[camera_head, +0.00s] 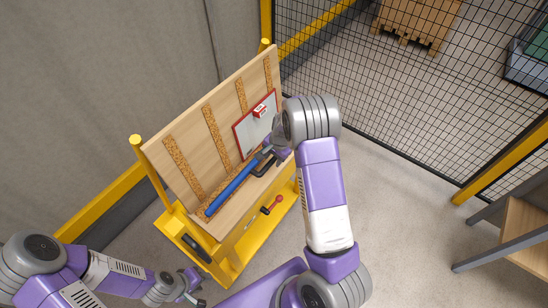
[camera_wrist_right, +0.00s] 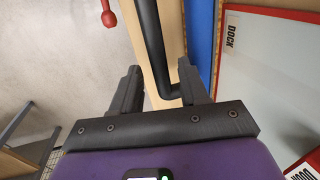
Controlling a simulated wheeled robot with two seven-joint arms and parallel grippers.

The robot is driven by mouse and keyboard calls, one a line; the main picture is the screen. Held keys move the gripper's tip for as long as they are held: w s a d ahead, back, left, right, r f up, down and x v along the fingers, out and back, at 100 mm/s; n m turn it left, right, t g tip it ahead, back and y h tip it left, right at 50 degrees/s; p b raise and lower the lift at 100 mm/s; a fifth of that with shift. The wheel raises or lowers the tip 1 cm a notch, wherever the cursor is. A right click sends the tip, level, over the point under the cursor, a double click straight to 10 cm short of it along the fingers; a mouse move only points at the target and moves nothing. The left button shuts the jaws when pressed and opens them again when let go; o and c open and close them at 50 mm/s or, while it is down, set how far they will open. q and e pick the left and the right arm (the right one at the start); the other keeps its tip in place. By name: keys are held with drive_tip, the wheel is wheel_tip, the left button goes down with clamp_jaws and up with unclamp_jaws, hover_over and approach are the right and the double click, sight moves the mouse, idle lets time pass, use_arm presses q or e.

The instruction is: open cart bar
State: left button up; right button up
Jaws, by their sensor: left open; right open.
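The yellow cart (camera_head: 228,262) stands in the middle of the head view with a tilted wooden panel on it. A blue bar (camera_head: 232,187) lies along the panel's lower edge and joins a black bent handle (camera_head: 263,163). My right gripper (camera_head: 272,150) is at this handle, partly hidden by its own arm. In the right wrist view the right gripper (camera_wrist_right: 160,68) is open, with the black handle (camera_wrist_right: 149,40) between its fingers. Its bend lies near the right finger; contact cannot be told. My left gripper (camera_head: 190,288) is open and empty, low and left of the cart.
A red-framed white board (camera_head: 254,132) with a DOCK label leans on the panel. A red-knobbed lever (camera_head: 273,205) sits on the cart's front. A mesh fence stands behind right, a grey-legged table (camera_head: 505,225) at right. Floor between cart and table is clear.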

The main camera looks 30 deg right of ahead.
drive_tip(key=shift+c, duration=0.3)
clamp_jaws()
drive_tip(key=shift+s, duration=0.1)
